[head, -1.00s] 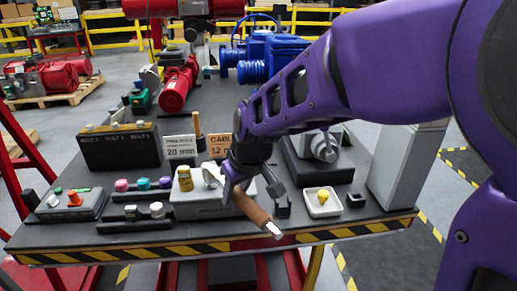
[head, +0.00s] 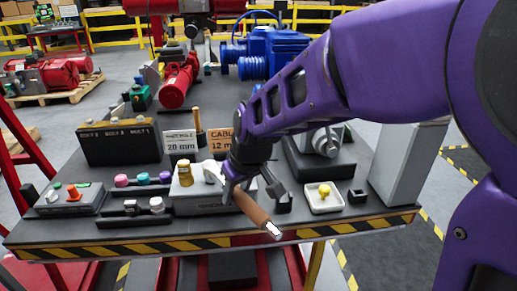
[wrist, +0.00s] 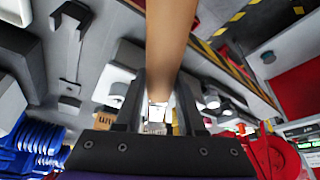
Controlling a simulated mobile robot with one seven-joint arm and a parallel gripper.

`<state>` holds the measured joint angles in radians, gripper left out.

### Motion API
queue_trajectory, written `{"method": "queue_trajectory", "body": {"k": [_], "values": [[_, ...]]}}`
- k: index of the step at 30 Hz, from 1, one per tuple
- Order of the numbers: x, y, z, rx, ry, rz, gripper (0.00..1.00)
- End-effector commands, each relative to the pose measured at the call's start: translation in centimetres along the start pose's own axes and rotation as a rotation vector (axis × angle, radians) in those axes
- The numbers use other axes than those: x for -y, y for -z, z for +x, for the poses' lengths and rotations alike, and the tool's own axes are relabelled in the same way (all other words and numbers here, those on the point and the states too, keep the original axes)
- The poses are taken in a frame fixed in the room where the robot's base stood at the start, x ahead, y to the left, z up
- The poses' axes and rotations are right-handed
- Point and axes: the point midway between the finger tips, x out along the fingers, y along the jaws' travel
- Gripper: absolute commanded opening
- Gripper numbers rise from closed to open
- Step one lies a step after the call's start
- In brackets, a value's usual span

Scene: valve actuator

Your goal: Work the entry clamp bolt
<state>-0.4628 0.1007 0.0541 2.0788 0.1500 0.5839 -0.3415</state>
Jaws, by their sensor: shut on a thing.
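My gripper (head: 255,195) is shut on a brown-handled tool (head: 255,211) over the table's front part. The tool slants down to the right and ends in a pale metallic tip (head: 273,230) near the striped front edge. In the wrist view its brown handle (wrist: 170,40) runs from the top of the picture to between the two fingers. A grey box (head: 192,203) with a brass fitting (head: 185,173) and a whitish part stands just left of my gripper. I cannot make out the entry clamp bolt; my gripper and the tool cover part of that box.
A white tray (head: 312,204) holds a yellow piece (head: 324,190), with a small black block (head: 357,197) beside it. A tall grey cabinet (head: 408,165) stands at the right. Sign cards (head: 181,142), a rack of coloured knobs (head: 143,184) and a switch box (head: 70,201) stand left.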

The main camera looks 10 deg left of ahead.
Motion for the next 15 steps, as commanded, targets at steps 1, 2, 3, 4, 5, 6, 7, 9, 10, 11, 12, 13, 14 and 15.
{"method": "queue_trajectory", "body": {"k": [1, 2, 3, 4, 5, 6, 7, 9, 10, 11, 12, 13, 14, 15], "values": [[0.2, 0.2, -0.2, -0.002, -0.003, 0.007, 0.00], [0.3, 0.2, -0.2, -0.001, -0.006, 0.015, 0.00], [0.5, 0.2, -0.2, -0.001, -0.011, 0.024, 0.00], [0.6, 0.2, -0.2, -0.001, -0.014, 0.032, 0.00], [0.7, 0.2, -0.2, -0.001, -0.017, 0.040, 0.00], [0.8, 0.2, -0.2, -0.002, -0.022, 0.050, 0.00], [0.9, 0.2, -0.2, -0.002, -0.025, 0.057, 0.00], [1.1, 0.2, -0.2, -0.003, -0.032, 0.075, 0.00], [1.2, 0.2, -0.1, -0.003, -0.035, 0.082, 0.00], [1.4, 0.2, -0.1, -0.002, -0.038, 0.091, 0.00], [1.5, 0.2, -0.1, -0.002, -0.043, 0.101, 0.00], [1.6, 0.2, -0.1, -0.002, -0.046, 0.108, 0.00], [1.7, 0.2, -0.1, -0.002, -0.049, 0.117, 0.00], [1.8, 0.3, -0.1, -0.002, -0.053, 0.127, 0.00]]}}
